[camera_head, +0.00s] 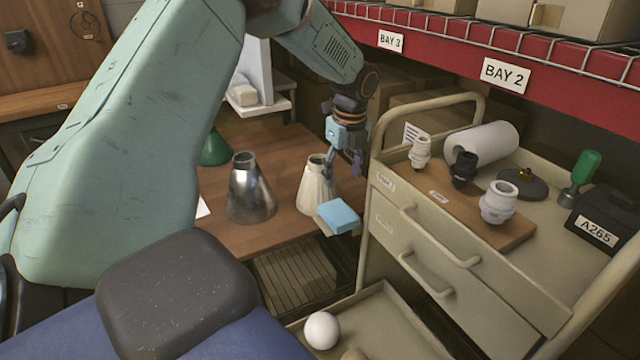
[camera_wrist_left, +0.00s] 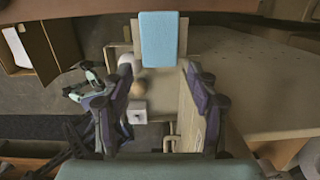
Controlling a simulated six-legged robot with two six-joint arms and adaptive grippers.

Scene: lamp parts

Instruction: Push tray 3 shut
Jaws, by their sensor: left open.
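The lowest tray of the beige cart, tray 3 (camera_head: 385,325), stands pulled out at the bottom of the head view. A white ball-shaped bulb (camera_head: 322,330) lies in it, with part of a brown one beside it. The wrist view shows the tray (camera_wrist_left: 165,95) below and between the fingers, with a small white box (camera_wrist_left: 137,112) near the bulbs. My left gripper (camera_head: 346,170) is open and empty, pointing down by the cream lampshade and left of the cart. Its two dark fingers (camera_wrist_left: 155,110) are wide apart. My right gripper is not seen.
The upper two drawers (camera_head: 430,235) are shut, their handles sticking out. A blue block (camera_head: 338,216) sits at the table corner near the cart. A cream shade (camera_head: 317,190) and a metal shade (camera_head: 250,190) stand on the table. The cart rail (camera_head: 372,170) rises beside my gripper.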

